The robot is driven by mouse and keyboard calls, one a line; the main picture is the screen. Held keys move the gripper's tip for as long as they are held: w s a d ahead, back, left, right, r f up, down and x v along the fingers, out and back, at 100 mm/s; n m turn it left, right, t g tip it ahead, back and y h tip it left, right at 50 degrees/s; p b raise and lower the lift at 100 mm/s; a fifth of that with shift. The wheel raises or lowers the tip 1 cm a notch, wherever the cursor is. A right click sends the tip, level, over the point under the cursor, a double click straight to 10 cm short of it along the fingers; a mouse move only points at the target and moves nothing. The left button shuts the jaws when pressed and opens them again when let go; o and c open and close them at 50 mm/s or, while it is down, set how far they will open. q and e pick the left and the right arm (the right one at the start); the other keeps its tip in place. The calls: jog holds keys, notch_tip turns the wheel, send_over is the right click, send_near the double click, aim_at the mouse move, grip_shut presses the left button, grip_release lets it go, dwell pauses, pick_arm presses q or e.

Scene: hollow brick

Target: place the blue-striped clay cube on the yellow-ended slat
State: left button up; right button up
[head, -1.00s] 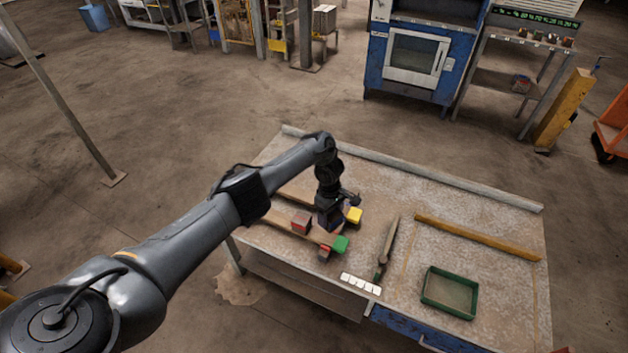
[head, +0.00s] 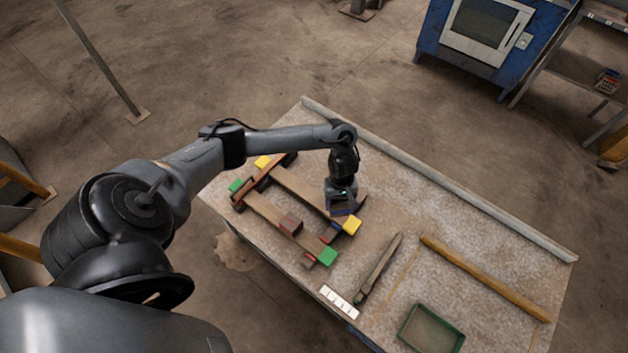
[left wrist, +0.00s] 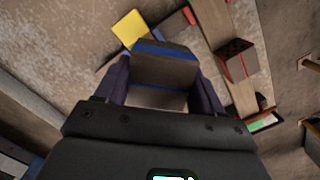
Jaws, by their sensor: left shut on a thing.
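My left gripper (head: 343,200) is shut on the blue-striped clay cube (left wrist: 165,70), seen between its fingers in the left wrist view with a blue stripe across it. The yellow-ended slat (head: 302,188) runs diagonally across the bench in the head view. A yellow end (head: 352,226) lies just below the gripper and also shows close beyond the cube in the left wrist view (left wrist: 130,28). The cube is over or beside the slat near this end; I cannot tell whether it touches. My right gripper is not in view.
Small supports lie under the slat ends. A dark tool (head: 378,270), a white strip (head: 338,300), a green tray (head: 432,330) and a wooden bar (head: 485,278) lie to the right.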

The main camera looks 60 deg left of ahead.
pick_arm(q)
jog(key=a+f+b, duration=0.1)
jog(key=a+f, duration=0.1)
jog(key=a, duration=0.1)
jog(key=s+a+f+b, duration=0.1)
jog(key=a+f, duration=0.1)
jog(key=a, duration=0.2)
jog(key=a+f+b, duration=0.1)
jog(key=a+f, duration=0.2)
jog(key=a, duration=0.1)
jog(key=shift+s+a+b, duration=0.2)
jog(key=shift+s+b, duration=0.15)
jog(key=shift+s, duration=0.05)
jog(key=shift+f+b, duration=0.85)
jog(key=shift+f, duration=1.1)
jog(key=shift+f, duration=0.15)
jog(key=o, duration=1)
jog(key=shift+o, duration=0.2)
